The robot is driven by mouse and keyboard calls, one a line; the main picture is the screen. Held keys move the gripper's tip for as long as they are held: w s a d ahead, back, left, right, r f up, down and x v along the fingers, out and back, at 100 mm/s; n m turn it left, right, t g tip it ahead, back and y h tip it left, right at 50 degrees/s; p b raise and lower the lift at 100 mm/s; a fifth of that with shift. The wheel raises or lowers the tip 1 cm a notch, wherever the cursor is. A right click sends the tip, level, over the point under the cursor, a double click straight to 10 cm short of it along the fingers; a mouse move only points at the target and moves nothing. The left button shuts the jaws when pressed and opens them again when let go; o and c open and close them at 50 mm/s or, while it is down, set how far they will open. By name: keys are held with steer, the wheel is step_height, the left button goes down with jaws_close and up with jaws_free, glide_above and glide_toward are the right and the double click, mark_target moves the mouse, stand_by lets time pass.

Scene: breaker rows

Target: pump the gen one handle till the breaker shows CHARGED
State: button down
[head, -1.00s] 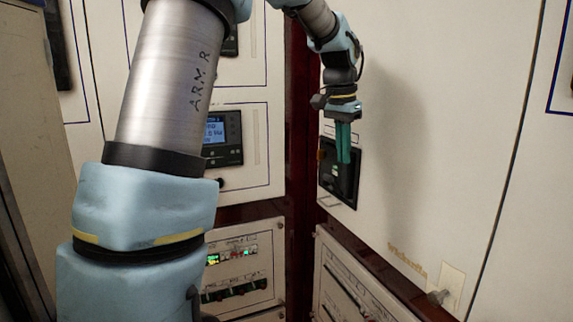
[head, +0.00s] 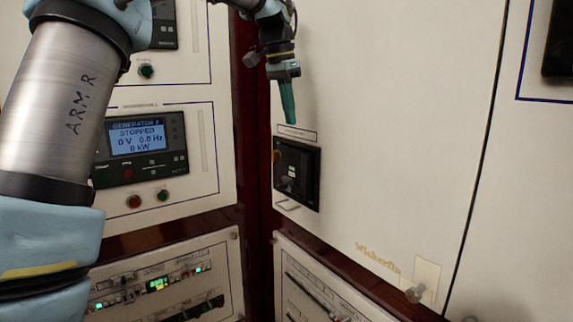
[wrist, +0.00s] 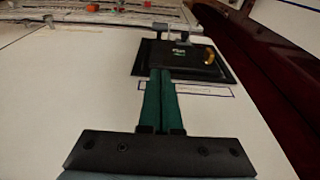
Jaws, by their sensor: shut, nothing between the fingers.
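The breaker (head: 298,175) is a black square unit set in the white cabinet front, right of the dark red corner post. It has a small pale window, too small to read, and a yellow part at its left edge. A light bar-like handle (head: 288,205) shows just below it. In the wrist view the breaker (wrist: 205,62) lies beyond the fingertips, with its yellow part at the right. My gripper (head: 291,122) is shut and empty, its green fingers pointing down just above the breaker. The gripper also shows in the wrist view (wrist: 161,72), where contact cannot be judged.
Left of the post, a generator 2 panel (head: 140,148) reads STOPPED. Below it is a panel (head: 165,284) with small lit displays. A silver knob (head: 414,294) sticks out at the lower right. The cabinet front (head: 400,130) right of the breaker is flat and clear.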

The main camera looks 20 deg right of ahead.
mark_target(296, 150)
steer(key=f, duration=0.3)
steer(key=d+f+p, duration=0.1)
steer(key=f, duration=0.2)
steer(key=d+f, duration=0.1)
steer(key=f, duration=0.2)
steer(key=shift+w+f+p, duration=0.1)
steer(key=shift+f+p, duration=0.1)
steer(key=shift+p, duration=0.2)
steer(key=shift+s+a+f+p, duration=0.1)
steer(key=shift+a+f+p, duration=0.15)
steer(key=shift+a+f, duration=0.5)
steer(key=shift+s+a+f+p, duration=0.1)
steer(key=shift+a+f+p, duration=0.25)
steer(key=shift+f, duration=0.55)
steer(key=shift+a, duration=0.1)
steer(key=shift+a+f+h+b, duration=0.25)
steer(key=shift+h+b, duration=0.15)
steer(key=shift+b, duration=0.6)
